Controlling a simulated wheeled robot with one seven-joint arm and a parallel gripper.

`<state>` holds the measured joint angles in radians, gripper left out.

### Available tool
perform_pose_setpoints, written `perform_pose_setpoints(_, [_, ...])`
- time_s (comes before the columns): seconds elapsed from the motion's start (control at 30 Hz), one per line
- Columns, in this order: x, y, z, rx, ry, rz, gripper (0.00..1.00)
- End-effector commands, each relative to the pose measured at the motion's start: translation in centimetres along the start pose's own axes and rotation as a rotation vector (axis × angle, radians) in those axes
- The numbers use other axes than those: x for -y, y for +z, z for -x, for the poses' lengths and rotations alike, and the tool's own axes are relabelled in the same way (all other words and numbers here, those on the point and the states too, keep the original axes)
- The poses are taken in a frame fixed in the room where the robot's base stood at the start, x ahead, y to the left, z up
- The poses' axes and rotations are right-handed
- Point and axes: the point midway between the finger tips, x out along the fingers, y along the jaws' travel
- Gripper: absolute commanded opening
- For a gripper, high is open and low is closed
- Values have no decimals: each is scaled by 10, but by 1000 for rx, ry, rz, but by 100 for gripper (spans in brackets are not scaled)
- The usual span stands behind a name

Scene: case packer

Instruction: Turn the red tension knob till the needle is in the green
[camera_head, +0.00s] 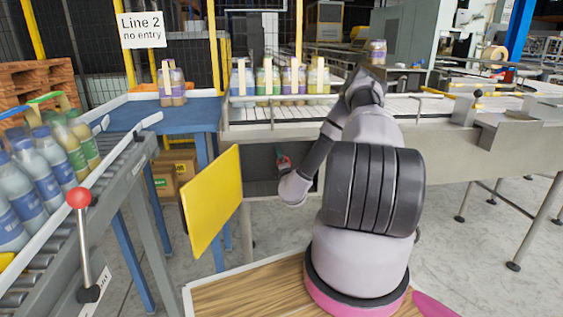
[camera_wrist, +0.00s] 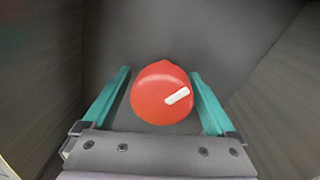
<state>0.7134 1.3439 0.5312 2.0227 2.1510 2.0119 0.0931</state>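The red tension knob (camera_wrist: 150,98) is round with a white pointer mark and sits on a dark grey panel (camera_wrist: 185,35) in the wrist view. The mark points to the upper right. My gripper (camera_wrist: 160,73) has its teal fingers apart, one on each side of the knob. They are close to its rim; I cannot tell whether they touch it. In the head view my gripper (camera_head: 284,162) is small, low in front of the dark space under the conveyor. No needle or green zone shows in either view.
A yellow panel (camera_head: 212,200) stands left of my arm. A roller conveyor (camera_head: 100,205) with bottles and a red-balled lever (camera_head: 79,197) is at the left. A blue table (camera_head: 190,112) and a long conveyor (camera_head: 450,128) with bottle packs lie behind.

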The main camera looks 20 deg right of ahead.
Motion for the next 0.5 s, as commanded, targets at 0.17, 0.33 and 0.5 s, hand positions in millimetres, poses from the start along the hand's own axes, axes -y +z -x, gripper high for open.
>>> perform_pose_setpoints(0.17, [1,1,0,2,-1,1,94])
perform_pose_setpoints(0.33, [1,1,2,3,-2,2,94])
perform_pose_setpoints(0.5, [2,1,22,0,-3,2,94])
